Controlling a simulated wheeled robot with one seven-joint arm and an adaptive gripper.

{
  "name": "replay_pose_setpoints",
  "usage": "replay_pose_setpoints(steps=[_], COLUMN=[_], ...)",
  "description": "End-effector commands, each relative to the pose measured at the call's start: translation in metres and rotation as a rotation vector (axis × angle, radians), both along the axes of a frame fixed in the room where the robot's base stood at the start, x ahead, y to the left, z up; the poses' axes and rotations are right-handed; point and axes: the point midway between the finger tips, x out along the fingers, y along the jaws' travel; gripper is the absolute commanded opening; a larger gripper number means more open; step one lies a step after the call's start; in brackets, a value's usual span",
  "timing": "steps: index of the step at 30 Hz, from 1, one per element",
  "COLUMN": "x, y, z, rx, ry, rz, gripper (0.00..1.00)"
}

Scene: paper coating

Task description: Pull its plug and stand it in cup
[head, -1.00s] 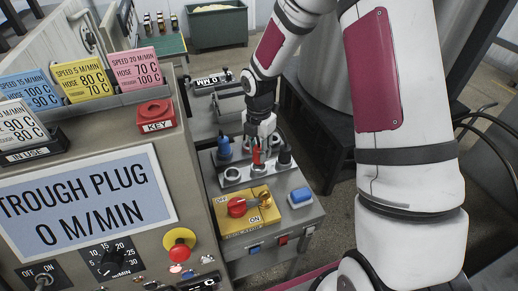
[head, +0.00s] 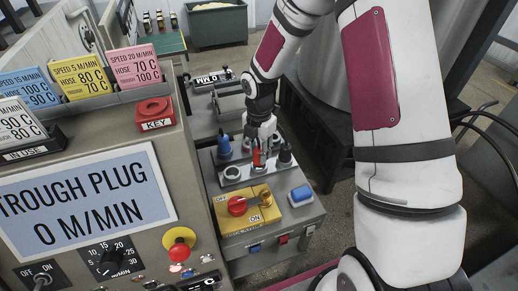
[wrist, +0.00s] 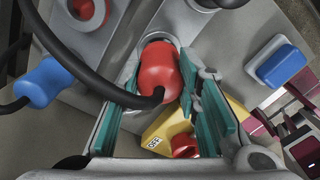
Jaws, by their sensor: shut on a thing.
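The red plug (head: 257,158) is at the near side of the grey socket panel (head: 262,172). My gripper (head: 262,148) points down and is shut on it. In the wrist view the red plug (wrist: 160,72) sits between the green finger pads, with a black cable curving from it. A pale ring shows behind the plug; I cannot tell whether it is still seated. A ring-shaped holder (head: 232,173) is just left of the plug and looks empty. I cannot tell whether it is the cup.
A blue plug (head: 224,147) and a dark plug (head: 285,155) stand on either side of my gripper. A yellow switch plate (head: 262,218) with a red knob (head: 237,206) and a blue button (head: 300,195) are in front. The display console (head: 85,198) rises at left.

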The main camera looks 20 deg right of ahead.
Motion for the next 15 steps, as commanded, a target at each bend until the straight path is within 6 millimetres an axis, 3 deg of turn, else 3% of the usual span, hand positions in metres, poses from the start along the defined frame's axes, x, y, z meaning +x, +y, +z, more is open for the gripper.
replay_pose_setpoints(steps=[15], x=[0.000], y=[0.000], z=[-0.012], rx=[0.000], ry=[0.000], rz=[0.001], gripper=[0.00])
